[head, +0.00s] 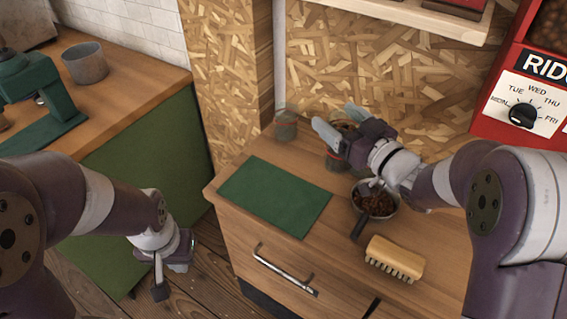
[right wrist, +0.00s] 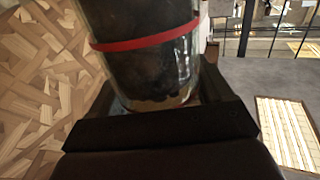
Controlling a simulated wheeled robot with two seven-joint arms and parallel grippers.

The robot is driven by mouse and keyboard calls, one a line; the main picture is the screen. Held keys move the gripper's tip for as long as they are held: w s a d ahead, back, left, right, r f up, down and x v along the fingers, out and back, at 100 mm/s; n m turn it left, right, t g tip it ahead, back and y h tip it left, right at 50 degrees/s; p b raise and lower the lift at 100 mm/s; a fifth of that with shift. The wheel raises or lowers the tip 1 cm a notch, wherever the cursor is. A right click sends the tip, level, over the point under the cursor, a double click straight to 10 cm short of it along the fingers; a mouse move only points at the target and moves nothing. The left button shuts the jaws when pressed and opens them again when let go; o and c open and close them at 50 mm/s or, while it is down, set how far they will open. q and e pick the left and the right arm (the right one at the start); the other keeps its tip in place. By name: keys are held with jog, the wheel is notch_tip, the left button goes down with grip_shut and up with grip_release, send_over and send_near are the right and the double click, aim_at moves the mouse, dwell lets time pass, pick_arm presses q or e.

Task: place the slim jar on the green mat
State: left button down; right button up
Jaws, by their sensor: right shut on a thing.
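The green mat (head: 275,195) lies flat and bare on the left of the wooden counter. My right gripper (head: 337,121) is at the counter's back, right of and behind the mat. It is shut on a glass jar (right wrist: 150,60) with dark contents and a red band, which I take to be the slim jar. In the head view the gripper partly hides this jar (head: 335,163), and I cannot tell whether it touches the counter. My left gripper (head: 170,275) hangs low left of the counter, with nothing visible in it; its opening is unclear.
Another glass jar (head: 286,125) stands at the back, behind the mat. A pan of beans (head: 377,203) and a wooden brush (head: 395,256) lie right of the mat. A red dispenser (head: 522,100) is at the right. A grey cup (head: 85,63) stands on the left counter.

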pick_arm(q)
jog(key=shift+s+f+b, duration=0.2)
jog(key=shift+f+b, duration=0.05)
jog(key=shift+b, duration=0.1)
pick_arm(e)
jog(key=a+f, duration=1)
jog(key=a, duration=0.1)
jog(key=shift+a+f, duration=0.2)
jog(key=shift+a, duration=0.2)
jog(key=shift+s, duration=0.15)
jog(key=shift+f, duration=0.15)
pick_arm(q)
jog(key=shift+a+f, duration=0.1)
jog(key=shift+f, duration=0.05)
pick_arm(e)
jog(key=o, duration=1.5)
